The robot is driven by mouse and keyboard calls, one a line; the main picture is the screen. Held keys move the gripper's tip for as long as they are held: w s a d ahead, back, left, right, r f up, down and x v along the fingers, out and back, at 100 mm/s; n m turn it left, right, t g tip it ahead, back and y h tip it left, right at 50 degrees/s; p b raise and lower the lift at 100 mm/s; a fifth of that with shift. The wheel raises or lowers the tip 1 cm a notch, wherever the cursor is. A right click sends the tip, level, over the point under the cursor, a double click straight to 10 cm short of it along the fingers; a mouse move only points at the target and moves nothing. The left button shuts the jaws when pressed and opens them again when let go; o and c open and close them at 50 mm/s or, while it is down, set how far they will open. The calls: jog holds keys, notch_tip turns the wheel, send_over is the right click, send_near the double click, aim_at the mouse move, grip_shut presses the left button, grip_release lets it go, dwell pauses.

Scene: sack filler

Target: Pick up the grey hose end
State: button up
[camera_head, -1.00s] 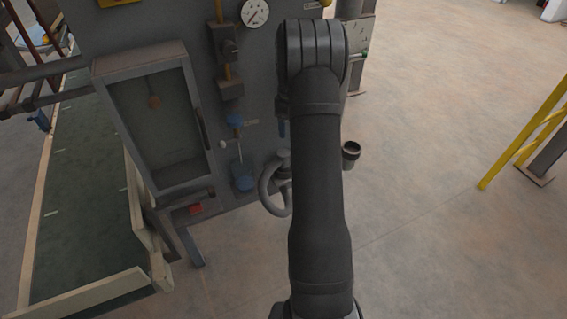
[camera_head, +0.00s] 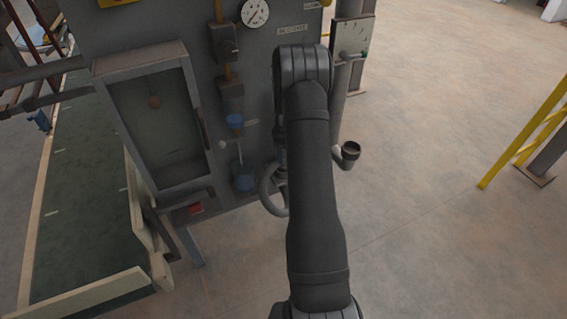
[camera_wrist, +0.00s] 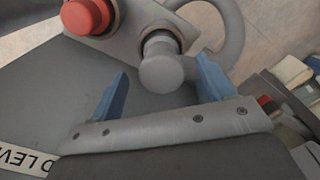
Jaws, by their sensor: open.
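The grey hose end (camera_wrist: 162,72) shows in the wrist view as a rounded grey fitting at a round socket on a grey plate. A grey hose (camera_wrist: 232,28) loops behind it; the loop also shows in the head view (camera_head: 268,190), partly behind my arm. My gripper (camera_wrist: 162,84) has two blue fingers, one on each side of the hose end, open. The right finger is close to the fitting; a wider gap shows on the left. I cannot tell whether either finger touches it.
A red knob (camera_wrist: 86,15) sits on the plate beside the left finger. In the head view, a glass-fronted box (camera_head: 160,125) and blue valve parts (camera_head: 243,178) are left of my arm. Open floor lies further right.

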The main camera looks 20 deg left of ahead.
jog(key=f, duration=0.5)
jog(key=shift+a, duration=0.25)
jog(key=c, duration=1.1)
jog(key=shift+c, duration=0.2)
jog(key=shift+r, duration=0.2)
